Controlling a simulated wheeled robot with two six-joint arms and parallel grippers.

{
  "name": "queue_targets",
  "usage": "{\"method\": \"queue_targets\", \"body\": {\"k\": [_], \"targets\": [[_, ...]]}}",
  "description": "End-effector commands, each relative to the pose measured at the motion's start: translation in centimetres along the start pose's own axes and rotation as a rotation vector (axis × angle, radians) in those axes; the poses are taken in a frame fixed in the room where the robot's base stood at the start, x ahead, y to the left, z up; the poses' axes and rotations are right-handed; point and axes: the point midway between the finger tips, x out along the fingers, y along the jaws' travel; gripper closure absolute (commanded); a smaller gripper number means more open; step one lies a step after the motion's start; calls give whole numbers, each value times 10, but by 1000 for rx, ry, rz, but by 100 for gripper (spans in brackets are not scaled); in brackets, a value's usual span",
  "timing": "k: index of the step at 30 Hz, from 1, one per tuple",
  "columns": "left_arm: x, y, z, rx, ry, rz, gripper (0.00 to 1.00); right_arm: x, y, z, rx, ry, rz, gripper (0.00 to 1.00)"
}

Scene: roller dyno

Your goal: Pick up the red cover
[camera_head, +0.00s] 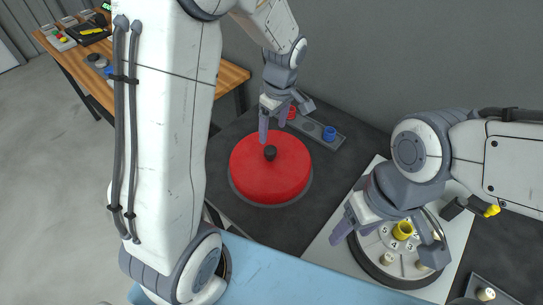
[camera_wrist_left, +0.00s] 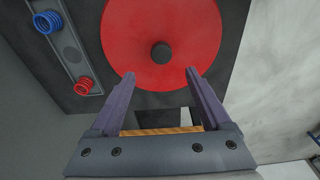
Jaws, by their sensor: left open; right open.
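The red cover (camera_head: 285,178) is a round red disc with a small black knob (camera_head: 270,153) on top. It sits on a dark round base on the dark grey surface, in the middle of the head view. In the left wrist view, the red cover (camera_wrist_left: 190,30) fills the upper middle, with its knob (camera_wrist_left: 161,53) just beyond the fingertips. My left gripper (camera_head: 273,130) is open and empty, at the far side of the cover near the knob; it also shows in the wrist view (camera_wrist_left: 160,76). My right gripper (camera_head: 388,246) is open over a round fixture at right.
The fixture (camera_head: 375,272) on a white plate holds a yellow part (camera_head: 402,230) and several pale pegs. A grey strip (camera_head: 313,128) behind the cover carries red and blue rings (camera_head: 329,134). A wooden bench (camera_head: 230,77) stands at back left. A light blue edge (camera_head: 275,270) runs in front.

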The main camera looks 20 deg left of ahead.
Motion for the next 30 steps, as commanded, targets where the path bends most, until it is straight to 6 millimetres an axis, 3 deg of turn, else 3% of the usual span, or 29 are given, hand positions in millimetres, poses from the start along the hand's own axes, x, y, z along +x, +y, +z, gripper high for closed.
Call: {"method": "queue_targets", "body": {"k": [6,14,21,30], "targets": [[34,-1,-1,-9,-1,-7,19,-6,0,0,0,0,0,40],[54,-2,1,-7,-1,-5,19,-12,-1,-1,1,0,0,40],[88,-3,3,-6,-2,-6,19,-24,-2,-1,1,0,0,40],[99,-2,3,-7,0,-1,19,-25,-2,-1,1,0,0,40]]}}
